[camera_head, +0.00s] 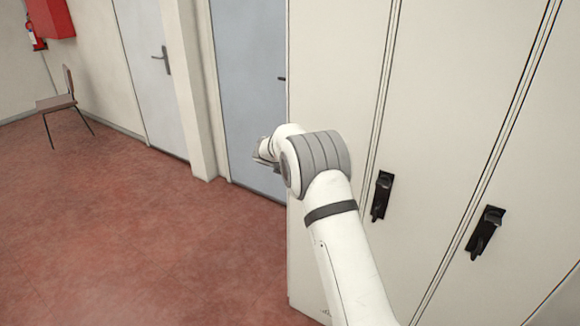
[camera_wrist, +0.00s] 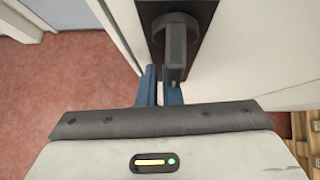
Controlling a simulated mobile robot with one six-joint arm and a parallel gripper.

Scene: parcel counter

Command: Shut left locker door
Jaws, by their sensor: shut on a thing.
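The left locker door (camera_head: 335,60) is the tall off-white panel beside the blue-grey door in the head view. Its face also shows in the wrist view (camera_wrist: 260,50). Its black handle (camera_wrist: 176,45), a lever on a dark plate, is near the panel's left edge. My gripper (camera_wrist: 160,76) has its blue fingers at the lower end of this lever and is shut on it. In the head view my wrist hides the handle, and only part of my gripper (camera_head: 265,151) shows. How far the door stands open is hard to tell.
Two more lockers with black handles (camera_head: 381,195) (camera_head: 487,232) stand to the right. A blue-grey door (camera_head: 243,70) and a pale door (camera_head: 150,75) are at the back. A chair (camera_head: 62,102) stands far left. The red floor (camera_head: 130,240) at left is clear.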

